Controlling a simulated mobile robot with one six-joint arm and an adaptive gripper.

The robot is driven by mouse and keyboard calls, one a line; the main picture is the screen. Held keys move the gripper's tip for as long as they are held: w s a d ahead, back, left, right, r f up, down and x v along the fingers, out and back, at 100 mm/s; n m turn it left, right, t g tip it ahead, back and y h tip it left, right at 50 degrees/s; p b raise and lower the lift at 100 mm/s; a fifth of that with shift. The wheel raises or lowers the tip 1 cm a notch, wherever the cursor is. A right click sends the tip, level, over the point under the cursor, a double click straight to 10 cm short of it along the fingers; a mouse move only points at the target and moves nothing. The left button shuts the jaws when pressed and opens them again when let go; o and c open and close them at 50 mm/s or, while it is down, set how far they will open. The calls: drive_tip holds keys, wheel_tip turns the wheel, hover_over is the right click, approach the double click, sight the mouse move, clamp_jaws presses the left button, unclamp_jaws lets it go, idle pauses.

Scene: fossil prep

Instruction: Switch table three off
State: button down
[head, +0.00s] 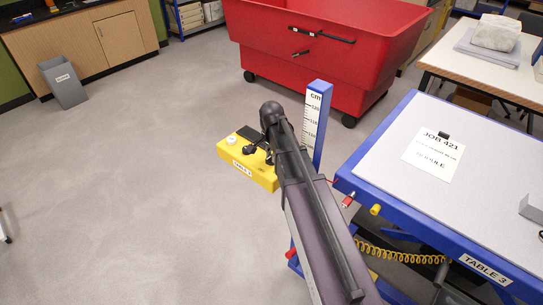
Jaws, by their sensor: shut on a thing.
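The blue-framed table (345,175) on the right has a grey top and a "TABLE 3" label (486,269) on its front edge. A yellow box (262,180) with its own "TABLE 3" label sits low beside the table's left end. A pale round part (231,140) and a dark patch (249,132) show on top of the box. My gripper (258,152) points down at the top of the yellow box, its dark fingers shut on a part there. The held part is hidden by the fingers, so I cannot tell its shape or setting.
A blue post with a cm scale (316,115) stands right behind my gripper. A red tub on wheels (330,45) is behind it. A "JOB 421" sheet (434,154) lies on the table. A grey bin (65,83) stands far left; the left floor is clear.

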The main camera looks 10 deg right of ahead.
drive_tip(key=shift+s, duration=0.1)
drive_tip(key=c, duration=0.6)
unclamp_jaws()
drive_tip(key=shift+c, duration=0.2)
drive_tip(key=shift+n, duration=0.5)
